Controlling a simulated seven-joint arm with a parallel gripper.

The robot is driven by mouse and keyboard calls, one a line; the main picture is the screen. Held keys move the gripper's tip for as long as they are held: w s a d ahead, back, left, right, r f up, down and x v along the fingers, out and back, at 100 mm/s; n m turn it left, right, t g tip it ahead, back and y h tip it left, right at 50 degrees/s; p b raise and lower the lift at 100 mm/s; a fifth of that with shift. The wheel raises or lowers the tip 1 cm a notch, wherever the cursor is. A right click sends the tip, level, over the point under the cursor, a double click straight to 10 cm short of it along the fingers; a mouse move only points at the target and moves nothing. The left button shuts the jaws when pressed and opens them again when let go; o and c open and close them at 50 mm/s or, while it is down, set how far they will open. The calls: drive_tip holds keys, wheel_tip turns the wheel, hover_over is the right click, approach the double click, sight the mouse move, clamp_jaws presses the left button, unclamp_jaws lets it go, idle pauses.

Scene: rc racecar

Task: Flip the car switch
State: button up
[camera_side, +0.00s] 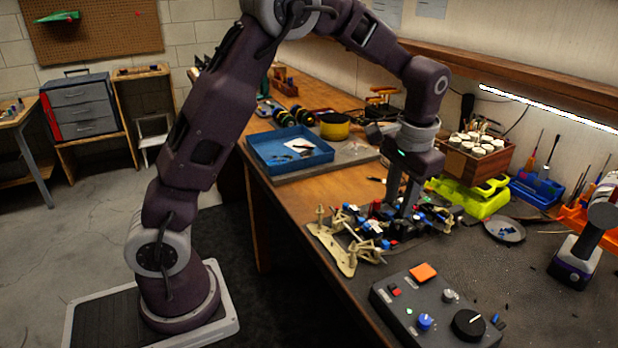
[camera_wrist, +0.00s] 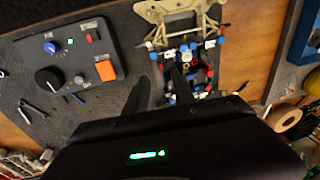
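The car is an open chassis (camera_side: 348,256) with a tan end plate and blue, red, black and white parts, lying on the dark bench mat. It also shows at the top of the wrist view (camera_wrist: 187,22). My gripper (camera_side: 397,206) points down over the middle of the chassis, with its fingertips low among or just above the parts. In the wrist view my gripper (camera_wrist: 160,76) has its two dark fingers apart, with nothing seen between them. One finger is over the chassis side and the other over the mat. I cannot pick out the switch among the small parts.
A dark control box (camera_side: 435,305) with knobs and an orange button stands near the bench front. A yellow-green case (camera_side: 470,198) and a wooden box of white-topped jars (camera_side: 478,165) stand behind the car. A blue tray (camera_side: 290,152) lies to the left.

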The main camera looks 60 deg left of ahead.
drive_tip(key=s+d+r+t, duration=0.1)
drive_tip(key=s+r, duration=0.4)
drive_tip(key=s, duration=0.5)
drive_tip(key=s+d+r+t+h, duration=0.1)
drive_tip(key=s+r+t, duration=0.1)
drive_tip(key=s+r, duration=0.4)
drive_tip(key=shift+s+d+r+t+h, duration=0.2)
drive_tip(key=shift+s+d+t+h, duration=0.15)
drive_tip(key=shift+s, duration=2.25)
drive_tip(key=s+f+t, duration=0.1)
drive_tip(key=s+f, duration=0.1)
drive_tip(key=s, duration=0.4)
drive_tip(key=shift+s+d, duration=0.15)
drive_tip(key=shift+d, duration=0.15)
